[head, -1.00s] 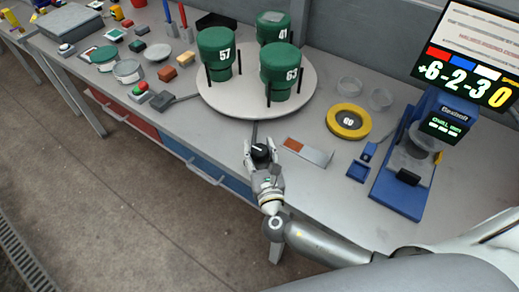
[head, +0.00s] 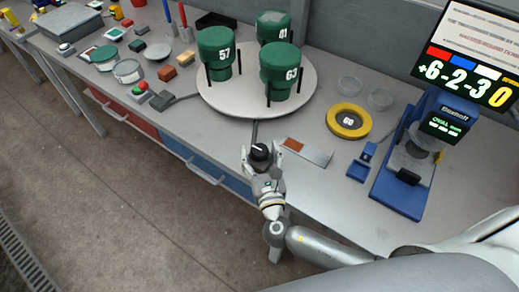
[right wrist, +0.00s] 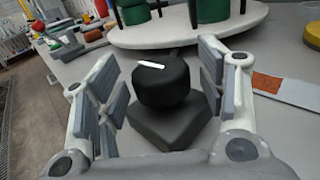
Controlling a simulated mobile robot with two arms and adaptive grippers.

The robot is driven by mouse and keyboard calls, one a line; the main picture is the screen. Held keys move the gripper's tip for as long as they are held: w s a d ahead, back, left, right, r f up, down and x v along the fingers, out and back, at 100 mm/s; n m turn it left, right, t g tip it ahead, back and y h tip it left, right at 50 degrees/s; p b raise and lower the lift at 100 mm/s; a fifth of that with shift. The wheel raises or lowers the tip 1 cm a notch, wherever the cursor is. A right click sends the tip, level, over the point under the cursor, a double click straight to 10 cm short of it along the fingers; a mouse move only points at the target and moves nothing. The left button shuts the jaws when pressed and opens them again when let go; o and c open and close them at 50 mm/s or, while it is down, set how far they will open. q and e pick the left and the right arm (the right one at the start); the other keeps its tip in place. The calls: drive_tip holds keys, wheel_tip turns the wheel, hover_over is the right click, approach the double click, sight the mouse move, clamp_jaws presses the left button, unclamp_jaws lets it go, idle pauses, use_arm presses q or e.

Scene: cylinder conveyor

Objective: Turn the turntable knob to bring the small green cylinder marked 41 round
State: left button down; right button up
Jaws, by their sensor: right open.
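The black turntable knob (right wrist: 161,83) with a white mark sits on a dark base in the right wrist view; it also shows in the head view (head: 259,153). My right gripper (head: 261,158) is open, its two fingers on either side of the knob with gaps visible. The white turntable (head: 225,100) stands behind it. It carries green cylinders marked 57 (head: 216,50), 63 (head: 281,68) and 41 (head: 272,27). The 41 cylinder is at the back, partly hidden by the 63 one. My left gripper is not in view.
A yellow ring marked 60 (head: 348,121), a plate with an orange patch (head: 306,152) and a blue machine (head: 402,195) stand to the right. A red and green button box (head: 140,90) and a dark box (head: 162,100) lie to the left. The table's front edge is close to the knob.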

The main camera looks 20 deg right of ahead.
drive_tip(key=s+a, duration=0.1)
drive_tip(key=s, duration=0.9)
drive_tip(key=shift+s+a, duration=0.15)
drive_tip(key=shift+s, duration=0.2)
drive_tip(key=shift+r, duration=0.15)
wheel_tip(320, 180, up, 5)
drive_tip(key=w+g+p, duration=0.2)
drive_tip(key=w+p, duration=0.1)
drive_tip(key=p, duration=0.1)
drive_tip(key=w+f+p, duration=0.1)
drive_tip(key=w, duration=0.2)
drive_tip(key=w+d+f+g+y+p, duration=0.1)
drive_tip(key=w+f, duration=0.1)
drive_tip(key=w, duration=0.1)
drive_tip(key=w+f+g+p, duration=0.1)
drive_tip(key=w+f, duration=0.1)
drive_tip(key=w, duration=0.1)
drive_tip(key=shift+d+n, duration=0.2)
drive_tip(key=shift+n, duration=0.2)
drive_tip(key=shift+c, duration=0.4)
